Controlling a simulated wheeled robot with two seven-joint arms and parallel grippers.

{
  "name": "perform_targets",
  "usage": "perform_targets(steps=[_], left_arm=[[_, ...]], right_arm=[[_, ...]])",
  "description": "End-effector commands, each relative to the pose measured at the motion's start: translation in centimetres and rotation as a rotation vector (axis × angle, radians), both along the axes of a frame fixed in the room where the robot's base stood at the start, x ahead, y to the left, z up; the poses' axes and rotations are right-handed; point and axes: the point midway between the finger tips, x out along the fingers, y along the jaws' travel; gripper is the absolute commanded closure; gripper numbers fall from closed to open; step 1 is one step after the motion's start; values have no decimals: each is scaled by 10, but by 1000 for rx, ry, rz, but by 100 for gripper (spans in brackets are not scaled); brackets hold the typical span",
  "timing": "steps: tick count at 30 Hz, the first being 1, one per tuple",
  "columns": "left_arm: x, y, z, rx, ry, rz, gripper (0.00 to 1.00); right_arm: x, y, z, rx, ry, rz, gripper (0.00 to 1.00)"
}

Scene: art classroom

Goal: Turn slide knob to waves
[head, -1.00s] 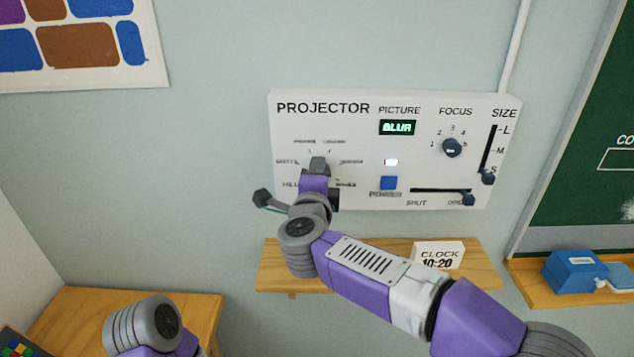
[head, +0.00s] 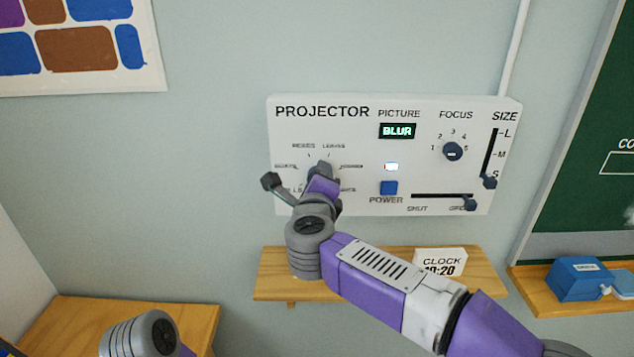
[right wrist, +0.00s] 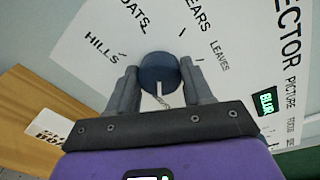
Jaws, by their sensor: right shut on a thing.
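The slide knob (right wrist: 158,72) is a round dark blue dial on the left of the white projector panel (head: 440,112). In the right wrist view it sits between the two fingers of my right gripper (right wrist: 160,88), which is shut on it. Its white pointer line points toward my palm, away from the Hills, Boats, Bears and Leaves labels. I cannot tell exactly which mark the pointer meets. My left gripper is out of view.
The picture display (head: 397,131) reads BLUR. The focus knob (head: 453,151), power button (head: 389,188), shutter slider (head: 470,204) and size slider (head: 490,182) are right of my gripper. A wooden shelf (head: 270,275) with a clock sign (head: 440,260) is below.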

Motion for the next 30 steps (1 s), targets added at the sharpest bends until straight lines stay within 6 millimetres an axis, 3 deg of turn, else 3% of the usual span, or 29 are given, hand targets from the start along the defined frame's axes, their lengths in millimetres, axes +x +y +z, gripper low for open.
perform_targets(steps=[7, 8, 13, 23, 30], left_arm=[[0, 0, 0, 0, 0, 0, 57], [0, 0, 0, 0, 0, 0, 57], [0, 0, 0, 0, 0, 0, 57], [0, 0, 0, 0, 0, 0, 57], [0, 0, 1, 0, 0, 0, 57]], right_arm=[[0, -1, 1, 4, 0, -1, 80], [0, -1, 1, 4, 0, -1, 48], [0, 0, 0, 3, 0, -1, 24], [-4, 0, 1, 1, 0, 1, 24], [-42, 2, 6, 1, -1, 3, 24]])
